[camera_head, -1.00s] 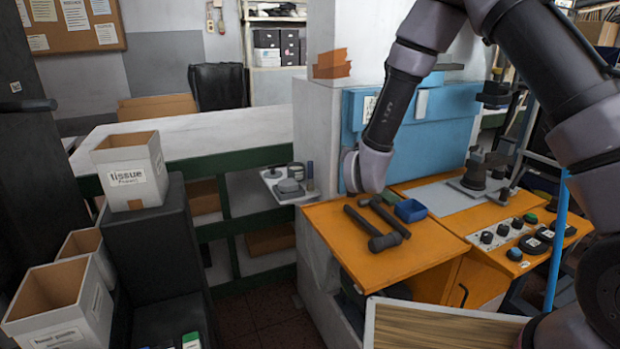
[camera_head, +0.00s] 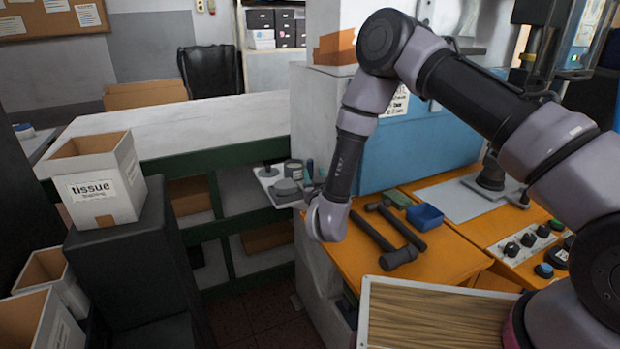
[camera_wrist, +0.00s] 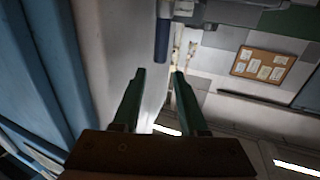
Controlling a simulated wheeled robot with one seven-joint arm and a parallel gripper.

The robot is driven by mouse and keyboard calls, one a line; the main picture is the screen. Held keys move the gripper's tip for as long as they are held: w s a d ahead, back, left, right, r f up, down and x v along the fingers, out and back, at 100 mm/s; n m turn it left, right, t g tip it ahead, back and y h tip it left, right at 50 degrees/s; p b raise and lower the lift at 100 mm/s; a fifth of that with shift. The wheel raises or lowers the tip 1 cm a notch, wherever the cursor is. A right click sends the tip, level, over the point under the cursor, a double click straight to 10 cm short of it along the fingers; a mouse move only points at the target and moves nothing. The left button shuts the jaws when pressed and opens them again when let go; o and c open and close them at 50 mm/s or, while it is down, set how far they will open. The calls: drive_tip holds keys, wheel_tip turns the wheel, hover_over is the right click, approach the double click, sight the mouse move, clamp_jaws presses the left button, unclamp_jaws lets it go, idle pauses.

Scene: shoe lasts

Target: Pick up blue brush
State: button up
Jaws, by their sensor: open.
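My gripper (camera_wrist: 159,80) shows in the wrist view with its two green fingers apart and nothing between them. No blue brush can be made out for certain. A slim bluish upright item (camera_head: 308,171) stands by the small grey tray at the machine's left side, close to my arm's end, and is too small to identify. A dark blue rod-like shape (camera_wrist: 162,38) lies beyond the fingertips in the wrist view; I cannot tell what it is.
The grey tray (camera_head: 272,184) holds dark items. A tissue box (camera_head: 95,190) stands on a black stand at left. A framed wooden panel (camera_head: 430,318) is in front.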

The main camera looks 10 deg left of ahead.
sight(311, 163)
drive_tip(key=shift+x, duration=3.2)
drive_tip(key=shift+s, duration=0.1)
clamp_jaws()
